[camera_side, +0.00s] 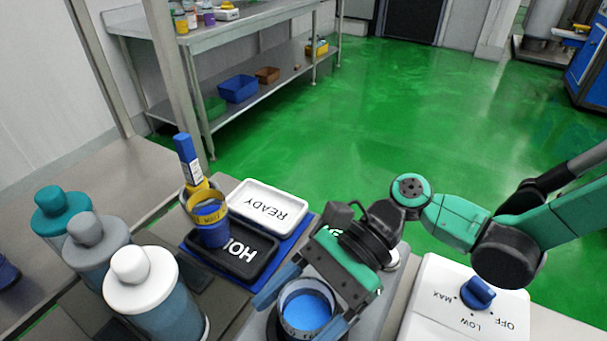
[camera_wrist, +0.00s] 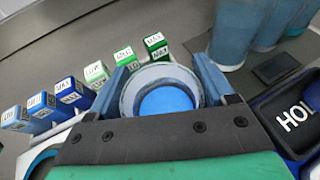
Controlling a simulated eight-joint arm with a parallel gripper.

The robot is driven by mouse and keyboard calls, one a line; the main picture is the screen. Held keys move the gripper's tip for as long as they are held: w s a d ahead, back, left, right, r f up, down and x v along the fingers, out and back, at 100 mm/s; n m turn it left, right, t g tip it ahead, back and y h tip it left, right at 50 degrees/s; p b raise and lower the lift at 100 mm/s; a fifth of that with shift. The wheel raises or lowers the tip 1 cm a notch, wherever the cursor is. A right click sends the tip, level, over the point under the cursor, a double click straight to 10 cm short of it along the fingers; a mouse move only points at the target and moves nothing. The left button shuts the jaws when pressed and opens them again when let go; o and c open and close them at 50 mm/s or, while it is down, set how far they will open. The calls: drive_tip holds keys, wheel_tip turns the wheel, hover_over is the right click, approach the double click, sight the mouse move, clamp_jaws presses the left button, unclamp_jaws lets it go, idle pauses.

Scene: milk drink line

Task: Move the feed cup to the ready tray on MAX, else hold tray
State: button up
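The feed cup (camera_side: 305,310) is a pale round cup with blue contents, at the bottom of the side view. It also shows in the wrist view (camera_wrist: 165,98). My gripper (camera_side: 306,303) has its blue fingers on opposite sides of the cup, with no clear gap. The cup's base is mostly hidden. The white ready tray (camera_side: 252,191) lies behind the black hold tray (camera_side: 262,262). A second cup with a yellow band (camera_side: 208,215) stands at the hold tray's left end. A blue dial (camera_side: 478,292) is marked OFF, LOW and MAX; its exact setting is unclear.
Three capped bottles (camera_side: 147,285) stand at the left. A blue-topped stick (camera_side: 188,158) stands upright behind the yellow-banded cup. Several blue and green labelled blocks (camera_wrist: 68,90) line up left of the cup in the wrist view. The ready tray's surface is clear.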

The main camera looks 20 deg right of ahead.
drive_tip(key=shift+o, duration=1.1)
drive_tip(key=shift+w+d, duration=0.1)
drive_tip(key=shift+d, duration=0.05)
drive_tip(key=v, duration=0.5)
drive_tip(key=shift+w+d+r, duration=0.15)
drive_tip(key=shift+d, duration=0.05)
drive_tip(key=w+d+n+t+h, duration=0.2)
drive_tip(key=d+n+t+h, duration=0.1)
drive_tip(key=d, duration=0.4)
drive_tip(key=w+d+n+t+h, duration=0.3)
drive_tip(key=d+t, duration=0.3)
drive_tip(key=d, duration=0.2)
drive_tip(key=shift+d+r+n+t+h, duration=0.3)
drive_tip(key=shift+r+n+h, duration=0.2)
drive_tip(key=shift+n+h, duration=0.35)
drive_tip(key=d+n+t+h, duration=0.1)
drive_tip(key=d+n, duration=0.1)
drive_tip(key=d, duration=0.1)
drive_tip(key=d+r+n+t+h, duration=0.1)
drive_tip(key=d+h, duration=0.1)
drive_tip(key=d, duration=0.1)
drive_tip(key=s+d+n+t+h, duration=0.1)
drive_tip(key=d+n+h, duration=0.1)
drive_tip(key=d, duration=0.1)
drive_tip(key=shift+d+r+n, duration=0.1)
drive_tip(key=shift+r+n, duration=0.1)
drive_tip(key=shift+n, duration=0.15)
